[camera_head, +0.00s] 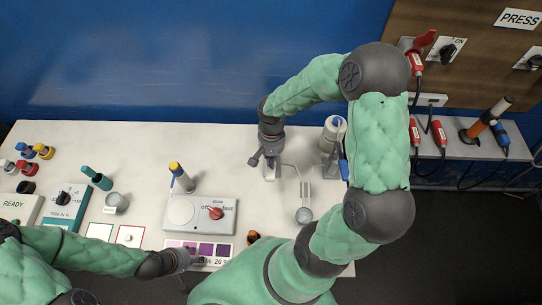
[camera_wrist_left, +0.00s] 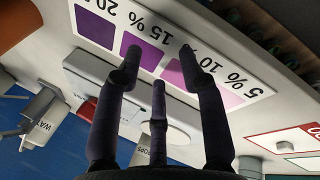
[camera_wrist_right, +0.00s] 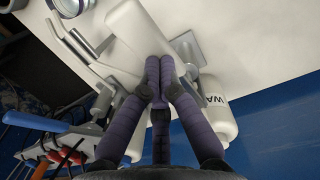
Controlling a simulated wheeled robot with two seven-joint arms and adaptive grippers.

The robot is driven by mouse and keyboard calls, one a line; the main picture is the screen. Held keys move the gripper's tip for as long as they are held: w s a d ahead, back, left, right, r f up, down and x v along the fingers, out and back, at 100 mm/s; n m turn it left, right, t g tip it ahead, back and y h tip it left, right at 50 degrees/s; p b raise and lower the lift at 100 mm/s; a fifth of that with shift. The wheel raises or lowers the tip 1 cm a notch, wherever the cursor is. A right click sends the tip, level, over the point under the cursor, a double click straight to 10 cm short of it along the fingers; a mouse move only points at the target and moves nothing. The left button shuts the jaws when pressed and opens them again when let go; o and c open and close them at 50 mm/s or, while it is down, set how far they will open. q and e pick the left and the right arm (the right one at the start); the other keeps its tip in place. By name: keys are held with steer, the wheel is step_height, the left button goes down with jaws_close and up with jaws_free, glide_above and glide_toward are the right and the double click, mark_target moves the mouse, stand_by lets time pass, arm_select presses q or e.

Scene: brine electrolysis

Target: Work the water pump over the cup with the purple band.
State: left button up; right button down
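The water pump (camera_head: 270,172) stands right of the table's middle, with a thin pipe running right towards a small glass cup (camera_head: 303,215). The right wrist view shows the pump's white paddle-like part (camera_wrist_right: 133,32) and, at the top left, a bluish round rim (camera_wrist_right: 70,6). I cannot make out a purple band. My right gripper (camera_head: 268,163) is at the pump; its three fingertips (camera_wrist_right: 157,72) are drawn together against or just over the paddle, and contact is unclear. My left gripper (camera_head: 188,260) is open and empty above the purple colour card; its fingers (camera_wrist_left: 158,72) are spread.
A white bottle lettered WA (camera_wrist_right: 215,112) stands beside the pump; a white bottle (camera_head: 333,135) shows at the back right. A grey stirrer plate (camera_head: 190,218), a purple percent card (camera_head: 220,264) and another cup (camera_head: 115,202) lie left. The back middle of the table is clear.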

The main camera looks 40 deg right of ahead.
arm_select(q)
step_height(320, 180, down, 5)
steer(key=b, duration=0.5)
steer(key=shift+s+a+r, duration=0.1)
steer(key=shift+s, duration=0.05)
steer(key=shift+o, duration=0.7)
steer(key=shift+d, duration=0.2)
arm_select(e)
steer(key=f, duration=0.5)
steer(key=shift+s+a+f, duration=0.1)
steer(key=shift+s+f, duration=0.1)
steer(key=shift+s, duration=0.2)
arm_select(q)
step_height(320, 180, up, 4)
steer(key=p, duration=0.4)
steer(key=shift+a, duration=0.15)
steer(key=shift+c, duration=0.7)
arm_select(e)
steer(key=r, duration=0.2)
steer(key=w+r, duration=0.1)
steer(key=r, duration=0.2)
steer(key=shift+r, duration=0.2)
